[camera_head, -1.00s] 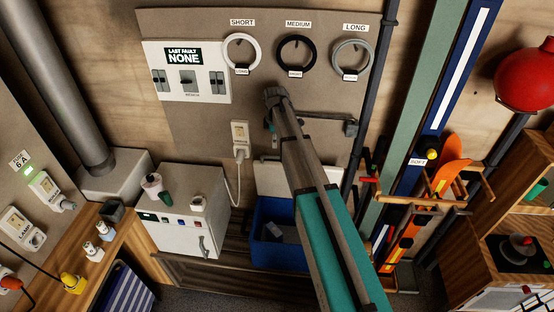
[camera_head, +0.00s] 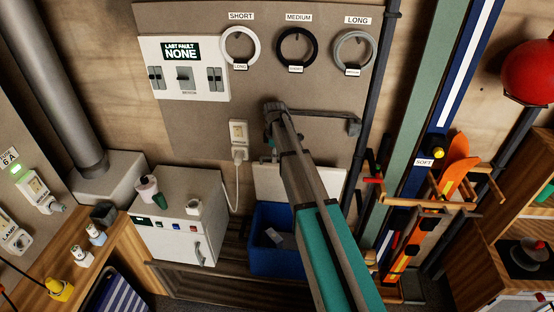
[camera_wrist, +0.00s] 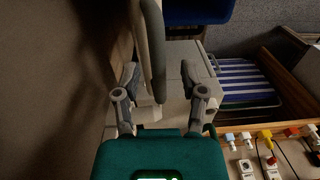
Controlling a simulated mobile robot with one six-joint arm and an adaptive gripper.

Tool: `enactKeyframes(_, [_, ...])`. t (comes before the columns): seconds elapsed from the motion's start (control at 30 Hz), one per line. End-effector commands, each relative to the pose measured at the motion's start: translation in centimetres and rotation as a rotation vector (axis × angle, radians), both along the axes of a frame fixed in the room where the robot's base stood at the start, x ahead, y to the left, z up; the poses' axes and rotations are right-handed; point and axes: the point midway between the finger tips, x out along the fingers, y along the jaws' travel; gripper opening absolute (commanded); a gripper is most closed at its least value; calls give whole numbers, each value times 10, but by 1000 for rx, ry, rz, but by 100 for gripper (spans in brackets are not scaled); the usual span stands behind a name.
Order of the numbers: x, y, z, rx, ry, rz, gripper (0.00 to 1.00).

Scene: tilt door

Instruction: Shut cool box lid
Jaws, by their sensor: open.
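The blue cool box (camera_head: 262,252) stands on the floor against the wall. Its white lid (camera_head: 267,182) stands open, raised at the back of the box, partly hidden behind my arm. A small grey thing lies inside the box. My gripper is at the arm's end by the wall, above and left of the lid; its fingers barely show in the head view. In the wrist view my open gripper (camera_wrist: 158,82) has a long pale grey shape between and beyond its fingers; I cannot tell whether this is the lid's edge. The blue box (camera_wrist: 197,12) shows at that view's top edge.
A power cord (camera_head: 234,188) hangs from the wall socket. Ski racks (camera_head: 430,205) stand to the right.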

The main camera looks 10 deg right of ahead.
Motion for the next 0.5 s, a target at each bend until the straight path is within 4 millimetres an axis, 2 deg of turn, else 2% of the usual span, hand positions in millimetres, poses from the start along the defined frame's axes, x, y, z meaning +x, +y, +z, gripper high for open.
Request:
enactKeyframes(0.47, [0, 0, -4, 0, 0, 0, 54])
enactKeyframes(0.5, [0, 0, -4, 0, 0, 0, 47])
